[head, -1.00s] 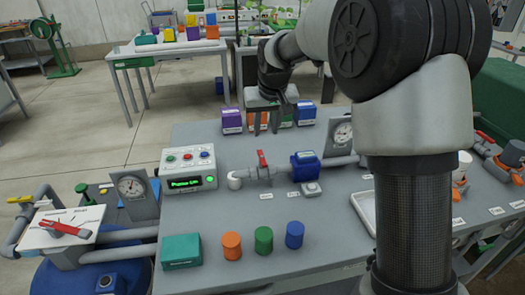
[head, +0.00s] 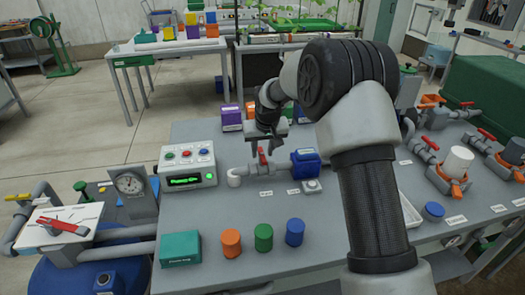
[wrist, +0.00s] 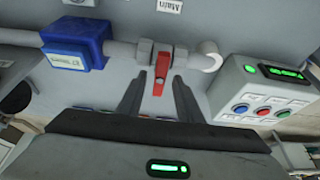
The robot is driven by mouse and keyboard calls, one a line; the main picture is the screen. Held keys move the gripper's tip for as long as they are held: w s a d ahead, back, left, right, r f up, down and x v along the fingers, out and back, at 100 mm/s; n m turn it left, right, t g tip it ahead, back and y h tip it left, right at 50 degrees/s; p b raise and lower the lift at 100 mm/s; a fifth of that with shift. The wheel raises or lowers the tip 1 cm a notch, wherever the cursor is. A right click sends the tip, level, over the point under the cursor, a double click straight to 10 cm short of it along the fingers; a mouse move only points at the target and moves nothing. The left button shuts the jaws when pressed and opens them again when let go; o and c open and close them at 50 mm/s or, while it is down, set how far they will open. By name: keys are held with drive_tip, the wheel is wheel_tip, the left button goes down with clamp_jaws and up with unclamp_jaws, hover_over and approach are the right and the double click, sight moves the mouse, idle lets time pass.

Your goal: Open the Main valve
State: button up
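The Main valve is the grey valve on the pipe at the middle of the bench, with a red lever handle (head: 262,158). In the wrist view its red handle (wrist: 162,70) points across the pipe, toward my gripper. A label reading "Main" (wrist: 169,5) lies just beyond it. My gripper (wrist: 158,85) is open, with one dark finger on each side of the handle; I cannot tell whether either touches it. In the head view my gripper (head: 268,148) is just behind and above the valve, its fingertips partly hard to make out.
A blue meter (head: 306,163) sits on the pipe to the right of the valve. A control box (head: 188,167) with a green display stands to the left. Teal, orange, green and blue items stand in front. More red-handled valves (head: 430,141) are at the right.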

clamp_jaws()
drive_tip(key=shift+d+n, duration=0.1)
drive_tip(key=shift+n, duration=0.2)
drive_tip(key=n+y, duration=0.1)
drive_tip(key=n+p, duration=0.1)
drive_tip(key=n, duration=0.1)
drive_tip(key=shift+w+d+r+n+g+y, duration=0.1)
drive_tip(key=shift+d+n+g+y, duration=0.05)
drive_tip(key=shift+n+g+y, duration=0.2)
drive_tip(key=n+p, duration=0.1)
drive_tip(key=n, duration=0.1)
drive_tip(key=n+g+y, duration=0.1)
drive_tip(key=n, duration=0.1)
drive_tip(key=shift+w+d+n+p, duration=0.15)
drive_tip(key=shift+n+p, duration=0.1)
drive_tip(key=shift+p, duration=0.15)
drive_tip(key=n+g, duration=0.1)
drive_tip(key=n, duration=0.1)
drive_tip(key=n+g+y+p, duration=0.1)
drive_tip(key=n, duration=0.1)
drive_tip(key=shift+w+n, duration=0.2)
drive_tip(key=shift+n, duration=0.1)
drive_tip(key=shift+w+n+g+p, duration=0.15)
drive_tip(key=shift+n+g+p, duration=0.55)
drive_tip(key=shift+n, duration=1.6)
